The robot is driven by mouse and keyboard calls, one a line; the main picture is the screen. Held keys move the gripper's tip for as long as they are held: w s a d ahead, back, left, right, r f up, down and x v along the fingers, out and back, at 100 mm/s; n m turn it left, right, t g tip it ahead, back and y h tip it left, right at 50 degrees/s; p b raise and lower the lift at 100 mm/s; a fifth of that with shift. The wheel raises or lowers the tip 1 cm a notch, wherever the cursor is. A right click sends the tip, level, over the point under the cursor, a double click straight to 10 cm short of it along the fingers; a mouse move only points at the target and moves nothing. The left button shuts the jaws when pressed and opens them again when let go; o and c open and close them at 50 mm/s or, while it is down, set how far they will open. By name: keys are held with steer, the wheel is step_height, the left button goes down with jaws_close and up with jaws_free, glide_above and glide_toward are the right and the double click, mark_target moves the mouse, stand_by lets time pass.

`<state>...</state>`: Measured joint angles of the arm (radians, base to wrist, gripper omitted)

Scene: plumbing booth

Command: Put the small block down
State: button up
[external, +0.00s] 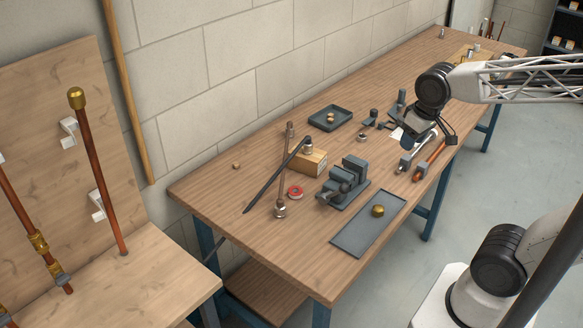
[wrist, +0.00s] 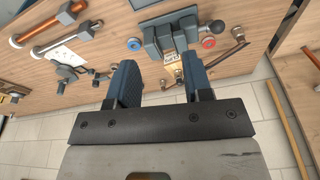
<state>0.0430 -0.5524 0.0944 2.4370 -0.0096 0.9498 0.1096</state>
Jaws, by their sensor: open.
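A wooden block (external: 309,163) lies on the workbench (external: 400,80), beside the grey vise (external: 345,183) and behind it. My gripper (external: 432,138) is above the right side of the bench, well apart from the block. In the wrist view its two fingers (wrist: 160,82) are spread with nothing between them. A much smaller tan piece (external: 236,166) lies alone at the bench's left.
A flat grey tray (external: 360,235) with a brass fitting (external: 378,210) is at the front. A dark tray (external: 330,118) stands at the back. Bare wood is free at the bench's left end.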

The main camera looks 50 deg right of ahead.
steer(key=shift+n, duration=0.7)
steer(key=s, duration=0.1)
steer(key=s+f, duration=0.1)
steer(key=s, duration=0.1)
steer(key=s+a+f, duration=0.1)
steer(key=s, duration=0.1)
steer(key=shift+a, duration=0.1)
stand_by(0.5)
